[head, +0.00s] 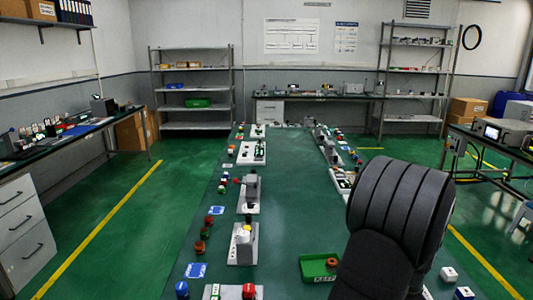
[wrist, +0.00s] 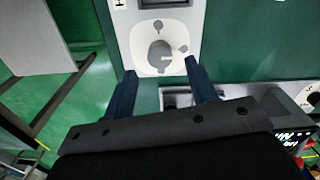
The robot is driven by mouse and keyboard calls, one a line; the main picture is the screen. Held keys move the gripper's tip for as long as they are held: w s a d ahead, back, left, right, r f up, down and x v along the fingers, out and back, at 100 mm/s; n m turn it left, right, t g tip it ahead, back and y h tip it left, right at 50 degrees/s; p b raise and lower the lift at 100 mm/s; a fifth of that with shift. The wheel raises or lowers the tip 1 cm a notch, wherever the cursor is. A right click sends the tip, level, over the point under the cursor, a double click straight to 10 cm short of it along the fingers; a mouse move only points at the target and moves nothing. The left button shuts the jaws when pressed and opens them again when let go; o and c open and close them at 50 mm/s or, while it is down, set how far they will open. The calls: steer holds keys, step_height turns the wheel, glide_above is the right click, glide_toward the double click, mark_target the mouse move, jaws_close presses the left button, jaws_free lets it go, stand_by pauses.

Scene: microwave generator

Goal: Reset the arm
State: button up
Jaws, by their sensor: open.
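My gripper (wrist: 160,68) shows in the wrist view with its two blue fingers apart. A white panel with a round grey knob (wrist: 160,56) lies beyond and between the fingertips. I see no contact, and the gap to the knob is hard to judge. Nothing is held. In the head view my dark ribbed arm stands at the lower right, and my gripper cannot be made out there.
A long green table (head: 285,215) runs away from me. White device panels (head: 243,243) and colored buttons line its left side. A green tray (head: 318,268) and white blocks (head: 449,274) sit near my arm. The table's middle is clear. Shelves (head: 193,90) stand at the back.

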step_height(320, 180, down, 4)
steer(key=shift+r, duration=0.1)
steer(key=shift+f+n, duration=0.2)
steer(key=shift+n, duration=0.1)
steer(key=n, duration=0.6)
steer(key=shift+r, duration=0.1)
steer(key=n, duration=0.6)
steer(key=shift+n, duration=0.3)
steer(key=shift+r, duration=0.65)
